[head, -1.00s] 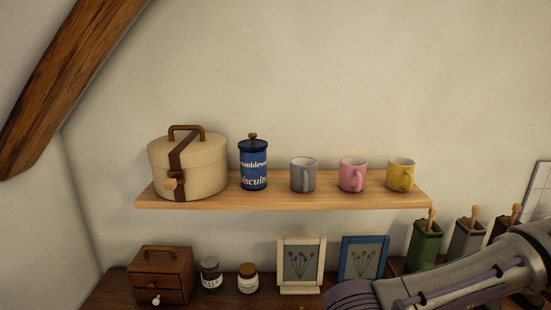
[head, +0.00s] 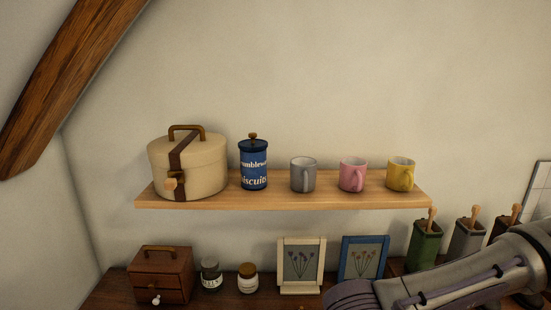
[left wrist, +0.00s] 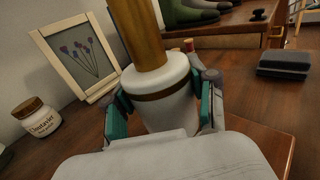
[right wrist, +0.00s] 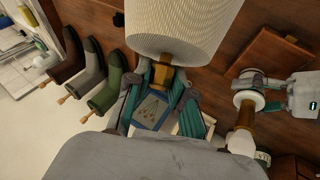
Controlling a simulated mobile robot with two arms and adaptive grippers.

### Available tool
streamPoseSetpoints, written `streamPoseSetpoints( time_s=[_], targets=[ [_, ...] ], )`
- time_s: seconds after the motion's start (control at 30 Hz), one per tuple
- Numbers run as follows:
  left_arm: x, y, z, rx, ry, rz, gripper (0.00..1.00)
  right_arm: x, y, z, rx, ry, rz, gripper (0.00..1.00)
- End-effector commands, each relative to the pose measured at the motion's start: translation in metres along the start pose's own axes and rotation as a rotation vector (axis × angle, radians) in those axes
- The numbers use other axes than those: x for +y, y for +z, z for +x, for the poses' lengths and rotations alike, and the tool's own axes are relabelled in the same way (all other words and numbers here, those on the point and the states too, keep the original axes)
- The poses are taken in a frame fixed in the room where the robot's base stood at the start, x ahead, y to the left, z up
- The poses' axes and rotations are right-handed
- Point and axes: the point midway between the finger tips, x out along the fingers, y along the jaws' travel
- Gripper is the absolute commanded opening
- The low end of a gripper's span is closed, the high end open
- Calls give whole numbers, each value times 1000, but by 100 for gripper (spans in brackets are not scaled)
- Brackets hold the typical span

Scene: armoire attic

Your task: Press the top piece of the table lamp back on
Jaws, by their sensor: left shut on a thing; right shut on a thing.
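In the left wrist view, my left gripper (left wrist: 165,95) is shut around a white lamp body (left wrist: 168,112) with a dark band. A brass column (left wrist: 150,35) rises from it out of the picture. In the right wrist view, my right gripper (right wrist: 163,82) is shut on the brass neck (right wrist: 165,73) of a ribbed cream lampshade (right wrist: 182,25). That view also shows my left gripper (right wrist: 262,82) on the lamp body (right wrist: 250,99), to the right of and apart from the shade. Neither gripper shows in the head view.
A wall shelf (head: 290,202) holds a round box, a biscuit tin and mugs. A dark block (left wrist: 284,65) lies on the tabletop.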

Motion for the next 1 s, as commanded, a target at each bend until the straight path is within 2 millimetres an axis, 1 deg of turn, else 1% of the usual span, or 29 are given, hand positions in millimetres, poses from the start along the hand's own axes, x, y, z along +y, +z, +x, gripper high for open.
streamPoseSetpoints(
  time_s=[0.3, 0.37, 0.43, 0.47, 0.57, 0.6, 0.7, 0.87, 0.93, 1.0],
  targets=[
    [0, 0, 0, 1, 0, 0, 29, 0, -1, 0, 5, -3, -1, 0],
    [0, 0, 0, 1, 0, 0, 29, -2, -3, -1, 22, -14, -4, 0],
    [0, 0, 0, 1, 0, 0, 29, -4, -10, -4, 68, -44, -12, 0],
    [0, 0, 0, 1, 0, 0, 29, -5, -15, -6, 95, -63, -17, 0],
    [0, 0, 0, 1, 0, 0, 29, -3, -38, -15, 212, -149, -48, 0],
    [0, 0, 0, 1, 0, 0, 29, 0, -48, -20, 258, -186, -64, 0],
    [0, 0, 0, 1, 0, 0, 29, 8, -69, -28, 344, -264, -99, 0],
    [0, 0, 0, 1, 0, 0, 29, 21, -96, -43, 449, -376, -149, 0],
    [0, 0, 0, 1, 0, 0, 29, 20, -109, -54, 501, -440, -187, 0],
    [0, 0, 0, 1, 0, 0, 29, 10, -118, -68, 547, -510, -241, 0]
  ],
)
